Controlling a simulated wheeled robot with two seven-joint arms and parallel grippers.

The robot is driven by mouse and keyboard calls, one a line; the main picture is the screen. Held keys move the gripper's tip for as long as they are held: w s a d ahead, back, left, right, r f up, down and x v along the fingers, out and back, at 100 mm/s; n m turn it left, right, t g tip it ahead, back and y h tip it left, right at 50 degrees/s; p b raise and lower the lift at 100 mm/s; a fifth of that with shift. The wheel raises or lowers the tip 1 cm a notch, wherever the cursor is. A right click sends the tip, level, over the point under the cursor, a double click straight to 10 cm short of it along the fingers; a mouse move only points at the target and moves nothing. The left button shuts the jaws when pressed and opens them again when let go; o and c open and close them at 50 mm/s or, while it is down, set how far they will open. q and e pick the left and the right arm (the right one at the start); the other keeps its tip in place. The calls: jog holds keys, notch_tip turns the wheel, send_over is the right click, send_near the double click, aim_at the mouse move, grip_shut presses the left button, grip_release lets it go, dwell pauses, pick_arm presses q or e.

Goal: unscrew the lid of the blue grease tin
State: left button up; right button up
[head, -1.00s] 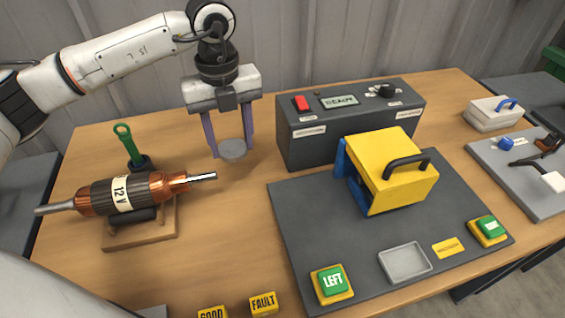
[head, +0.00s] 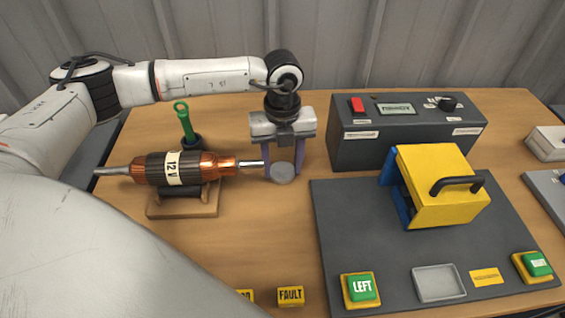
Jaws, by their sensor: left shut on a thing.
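My left gripper (head: 283,170) points down near the right end of the rotor, its two purple fingers on either side of a small round grey piece (head: 283,173). It is shut on this piece, which looks like a lid with a flat, pale top. I cannot tell whether the piece touches the table or is held above it. No blue tin body shows in the head view. My right gripper is not in view.
A copper rotor (head: 172,168) lies on a wooden stand (head: 184,208), its shaft tip close to the left finger. A green-handled tool (head: 183,122) stands behind. Right are a grey tester box (head: 360,150), a dark mat (head: 345,240) and a yellow hinged fixture (head: 440,185).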

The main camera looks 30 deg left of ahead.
aim_at(282, 170)
pick_arm(q)
jog(key=shift+f, duration=0.15)
jog(key=o, duration=1.1)
jog(key=shift+o, duration=0.2)
notch_tip(282, 170, up, 12)
jog(key=b, duration=0.1)
jog(key=shift+r, duration=0.2)
